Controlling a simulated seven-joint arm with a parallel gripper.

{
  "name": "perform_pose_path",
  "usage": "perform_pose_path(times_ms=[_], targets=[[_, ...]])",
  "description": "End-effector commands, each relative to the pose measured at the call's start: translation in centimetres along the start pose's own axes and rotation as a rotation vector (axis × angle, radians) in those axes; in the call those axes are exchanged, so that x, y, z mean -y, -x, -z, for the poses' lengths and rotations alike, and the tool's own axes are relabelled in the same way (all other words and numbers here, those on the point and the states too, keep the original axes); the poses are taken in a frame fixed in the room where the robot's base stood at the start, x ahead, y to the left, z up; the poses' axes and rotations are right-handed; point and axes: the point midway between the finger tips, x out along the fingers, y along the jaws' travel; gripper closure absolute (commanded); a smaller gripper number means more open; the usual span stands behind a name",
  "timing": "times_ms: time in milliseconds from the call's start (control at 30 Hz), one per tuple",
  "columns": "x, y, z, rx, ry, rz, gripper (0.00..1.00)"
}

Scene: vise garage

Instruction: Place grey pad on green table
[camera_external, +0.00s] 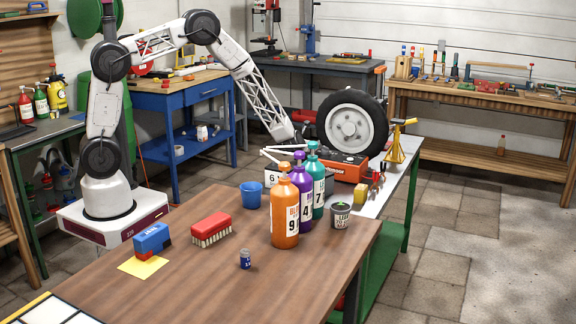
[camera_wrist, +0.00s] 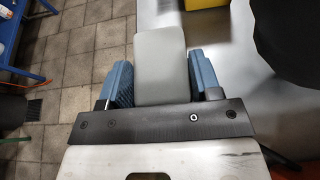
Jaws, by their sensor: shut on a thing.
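The grey pad (camera_wrist: 160,60) is a flat, pale grey, rounded rectangle. It sits between the two blue fingers of my gripper (camera_wrist: 161,76), which is shut on it. In the external view my gripper (camera_external: 288,152) is behind the bottles, and the pad cannot be made out clearly. The green table (camera_external: 378,280) has green legs and a light grey top, and stands behind the brown table. In the wrist view its grey top (camera_wrist: 226,62) is right of and below the pad, with floor tiles to the left. I cannot tell the height of the pad above it.
A tire (camera_external: 352,125), a red-orange machine (camera_external: 346,167), a yellow jack stand (camera_external: 395,148) and a yellow block (camera_external: 361,194) crowd the green table. Orange (camera_external: 285,217), purple (camera_external: 302,180) and teal (camera_external: 318,190) bottles stand on the brown table (camera_external: 200,270) before my gripper.

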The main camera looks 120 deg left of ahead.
Motion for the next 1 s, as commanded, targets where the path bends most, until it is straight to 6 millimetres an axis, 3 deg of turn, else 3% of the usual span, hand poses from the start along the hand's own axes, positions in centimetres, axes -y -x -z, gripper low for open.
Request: perform_pose_path(times_ms=[467, 800, 1000], targets=[[0.5, 0.4, 0.1, 0.000, 0.000, 0.001, 0.69], [3.3, 2.8, 1.1, 0.000, 0.000, 0.001, 0.69], [3.1, 2.1, 2.4, 0.000, 0.001, 0.000, 0.69]])
